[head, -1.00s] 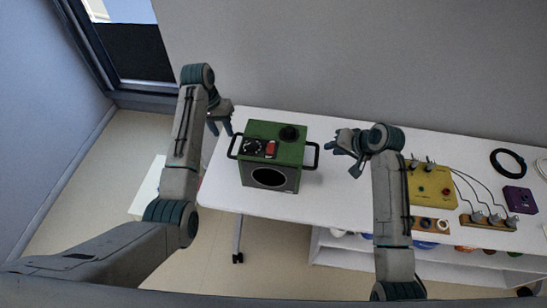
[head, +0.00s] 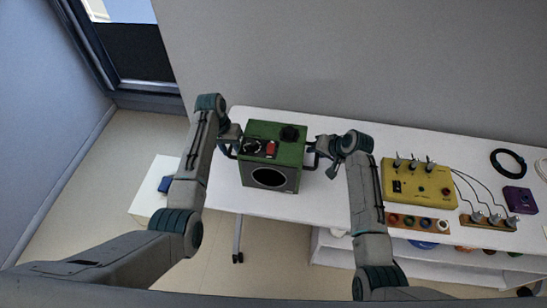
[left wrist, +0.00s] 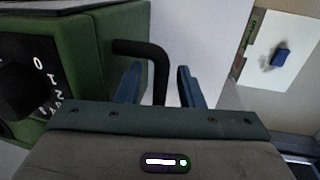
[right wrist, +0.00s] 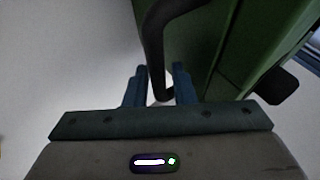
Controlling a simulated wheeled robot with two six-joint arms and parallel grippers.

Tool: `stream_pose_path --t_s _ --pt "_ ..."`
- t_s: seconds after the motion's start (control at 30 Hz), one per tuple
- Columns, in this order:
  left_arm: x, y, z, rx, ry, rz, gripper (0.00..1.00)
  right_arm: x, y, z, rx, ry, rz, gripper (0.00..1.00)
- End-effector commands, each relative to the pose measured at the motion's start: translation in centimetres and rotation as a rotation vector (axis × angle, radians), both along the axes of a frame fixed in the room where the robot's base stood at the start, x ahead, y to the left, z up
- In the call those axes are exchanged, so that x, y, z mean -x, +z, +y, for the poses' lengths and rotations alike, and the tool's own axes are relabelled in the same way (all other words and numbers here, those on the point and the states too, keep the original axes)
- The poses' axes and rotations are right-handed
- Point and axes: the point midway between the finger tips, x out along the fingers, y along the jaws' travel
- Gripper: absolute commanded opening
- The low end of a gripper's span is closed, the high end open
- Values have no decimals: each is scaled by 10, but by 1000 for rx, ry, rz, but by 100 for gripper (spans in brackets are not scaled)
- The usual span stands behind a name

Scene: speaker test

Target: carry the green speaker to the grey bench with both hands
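The green speaker (head: 262,131) stands upright on the white table (head: 225,187), with a black handle on each side. My left gripper (head: 229,149) is at its left handle. In the left wrist view the open fingers (left wrist: 160,88) stand on either side of the black handle (left wrist: 157,65), with gaps showing. My right gripper (head: 321,160) is at the right handle. In the right wrist view its fingers (right wrist: 160,88) are apart, with the other handle (right wrist: 154,40) between them; contact is unclear. No bench that is clearly grey shows.
A low white surface (head: 146,203) with a blue object (head: 166,184) stands left of the table. Right of the speaker are a yellow box (head: 420,184) with cables, a purple box (head: 519,200) and a black cable coil (head: 508,162). A wall stands close behind.

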Motion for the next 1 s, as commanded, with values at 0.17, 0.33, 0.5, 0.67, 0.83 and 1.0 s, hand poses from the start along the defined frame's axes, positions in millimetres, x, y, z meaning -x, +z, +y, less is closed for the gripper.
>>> stream_pose_path --t_s 0.17,0.33,0.5,0.67,0.83,1.0 --pt "0 0 0 0 0 0 1 0 0 0 0 0 0 0" --pt "0 0 0 0 0 0 0 0 0 0 0 0 0 0" --pt "0 0 0 0 0 0 0 0 0 0 0 0 0 0" --pt "0 0 0 0 0 0 0 0 0 0 1 0 0 0" --pt "0 0 0 0 0 0 0 0 0 -1 1 0 0 0" --pt "0 0 0 0 0 0 0 0 0 -1 1 0 0 0"
